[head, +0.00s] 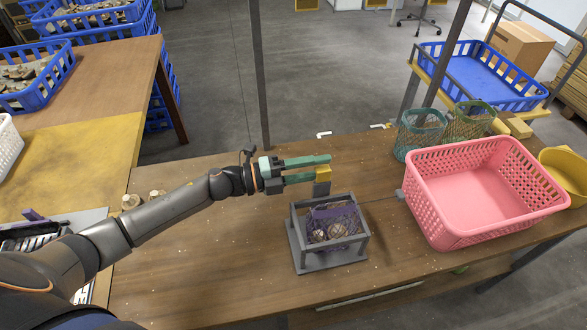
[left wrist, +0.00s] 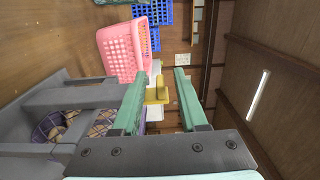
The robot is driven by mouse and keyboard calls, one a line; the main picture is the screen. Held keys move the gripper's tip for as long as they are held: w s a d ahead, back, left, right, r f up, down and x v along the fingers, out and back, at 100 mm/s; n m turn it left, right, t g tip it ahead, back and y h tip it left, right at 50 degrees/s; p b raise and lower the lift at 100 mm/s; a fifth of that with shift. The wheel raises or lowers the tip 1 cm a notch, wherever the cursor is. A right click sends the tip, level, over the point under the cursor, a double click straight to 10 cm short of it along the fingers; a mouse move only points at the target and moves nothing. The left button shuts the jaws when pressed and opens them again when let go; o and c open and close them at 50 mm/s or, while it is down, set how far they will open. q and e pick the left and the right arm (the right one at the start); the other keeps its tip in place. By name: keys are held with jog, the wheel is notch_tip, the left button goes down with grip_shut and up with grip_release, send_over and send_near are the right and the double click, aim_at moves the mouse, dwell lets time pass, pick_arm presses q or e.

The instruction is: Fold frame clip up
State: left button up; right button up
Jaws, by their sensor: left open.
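A grey frame (head: 297,225) stands on the wooden table, with a purple net bag (head: 330,212) of mushrooms inside it. The frame (left wrist: 75,97) and part of the net bag (left wrist: 50,127) also show at the left of the left wrist view. My right gripper is not in view.
A pink basket (head: 475,225) stands right of the frame, with net-lined containers (head: 420,132) behind it and a yellow bowl (head: 567,172) beside it. Small mushrooms (head: 131,201) lie left, under my arm. The table front (head: 200,295) is mostly clear.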

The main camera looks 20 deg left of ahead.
pick_arm(q)
jog(key=b+v, duration=0.1)
jog(key=v, duration=1)
jog(key=shift+a+b, duration=0.15)
jog(key=shift+b, duration=0.15)
jog(key=shift+s, duration=0.2)
